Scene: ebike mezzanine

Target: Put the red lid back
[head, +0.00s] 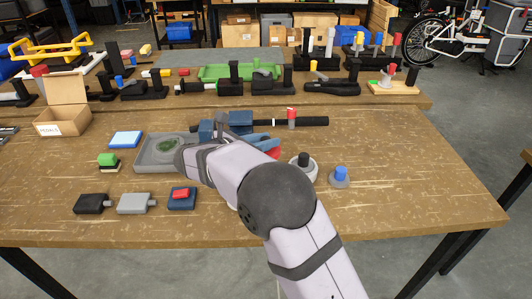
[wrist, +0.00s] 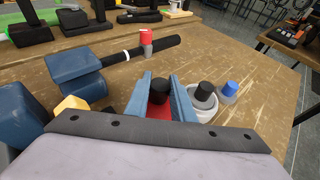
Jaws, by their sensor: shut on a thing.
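The red lid (wrist: 157,112) has a black knob (wrist: 160,88) and shows between my gripper's blue fingers in the wrist view. My gripper (wrist: 161,85) is shut on it by the knob. In the head view a sliver of red lid (head: 273,152) shows beside my gripper (head: 266,146); my arm hides most of it. A white round pot (head: 311,172) with a black-knobbed grey top stands just right of my gripper. It also shows in the wrist view (wrist: 206,112). I cannot tell whether the lid touches anything below.
A grey piece with a blue knob (head: 340,175) stands right of the pot. A black bar with a red-capped piece (head: 291,117) lies behind. A grey tray (head: 146,163) and small blocks are on the left. The bench's right side (head: 420,180) is clear.

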